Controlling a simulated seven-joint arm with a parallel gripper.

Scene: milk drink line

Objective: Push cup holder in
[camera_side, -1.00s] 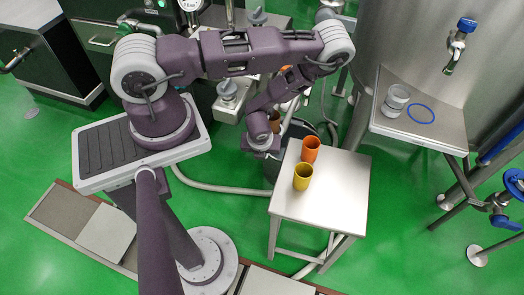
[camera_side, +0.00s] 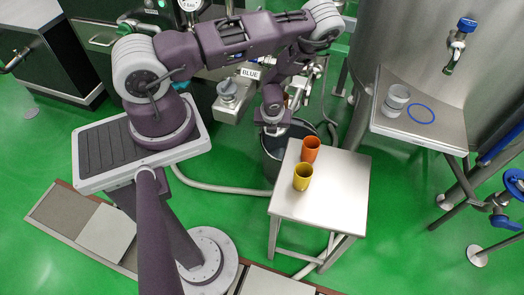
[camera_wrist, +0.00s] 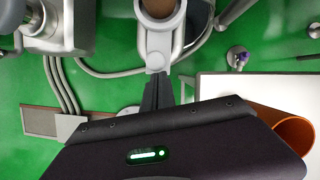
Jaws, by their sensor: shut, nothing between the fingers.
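The cup holder (camera_wrist: 157,45) is a pale grey ring and arm at the top middle of the wrist view. A brown cup (camera_wrist: 158,7) sits in its ring, cut off by the picture's edge. My gripper (camera_wrist: 158,82) is shut and empty, its dark fingers pointing at the near end of the holder. The fingertips are at or very close to that end; I cannot tell whether they touch. In the side view my arm hides most of the holder, and a bit of orange-brown shows just behind my wrist.
An orange cup (camera_side: 310,149) and a yellow cup (camera_side: 303,177) stand on a small steel table (camera_side: 335,205) right of my gripper. A dark bin (camera_side: 270,165) stands beneath. A clear cup (camera_side: 396,100) and blue ring (camera_side: 421,113) are on the right shelf. A "BLUE" label (camera_side: 249,73) is behind.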

